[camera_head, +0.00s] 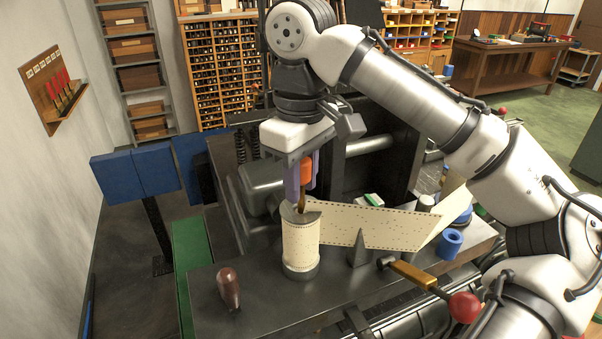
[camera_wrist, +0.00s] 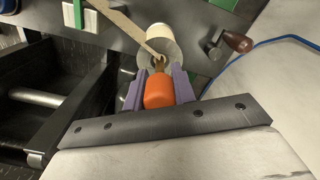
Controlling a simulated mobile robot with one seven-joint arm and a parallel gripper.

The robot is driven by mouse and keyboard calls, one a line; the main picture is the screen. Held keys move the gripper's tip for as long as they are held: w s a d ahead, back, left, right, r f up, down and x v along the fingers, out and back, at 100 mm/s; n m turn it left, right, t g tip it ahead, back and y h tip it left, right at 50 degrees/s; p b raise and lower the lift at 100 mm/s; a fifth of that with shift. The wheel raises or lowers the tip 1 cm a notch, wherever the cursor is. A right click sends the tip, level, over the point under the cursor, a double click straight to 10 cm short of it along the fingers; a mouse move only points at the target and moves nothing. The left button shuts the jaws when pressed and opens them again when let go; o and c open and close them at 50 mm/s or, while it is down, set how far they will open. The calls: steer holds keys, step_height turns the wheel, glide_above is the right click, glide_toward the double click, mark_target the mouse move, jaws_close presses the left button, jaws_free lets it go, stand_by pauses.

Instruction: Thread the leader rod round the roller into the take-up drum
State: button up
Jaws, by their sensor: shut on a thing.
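My gripper (camera_head: 302,182), with purple fingers, is shut on an orange handle (camera_head: 306,168) above the drum; the wrist view shows the orange handle (camera_wrist: 158,92) between both fingers. A brass tip (camera_head: 301,203), apparently the leader rod's end, points down from it at the drum's top. Whether it is seated inside I cannot tell. The upright take-up drum (camera_head: 300,243) is wrapped in cream perforated paper. The paper strip (camera_head: 395,230) runs right from the drum, behind a dark cone (camera_head: 358,252), then bends up and back. The roller is not clearly distinguishable.
A brown knob (camera_head: 229,287) stands at the bench's (camera_head: 255,309) front left. A blue ring (camera_head: 450,243) and a lever with a red ball (camera_head: 465,306) are at the right. Dark machinery stands close behind the gripper. Bare bench lies left of the drum.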

steer(key=shift+f+b, duration=0.55)
steer(key=shift+f, duration=0.85)
steer(key=o, duration=1.1)
steer(key=shift+c, duration=0.2)
step_height(320, 180, up, 4)
steer(key=p, duration=0.5)
steer(key=shift+r, duration=1)
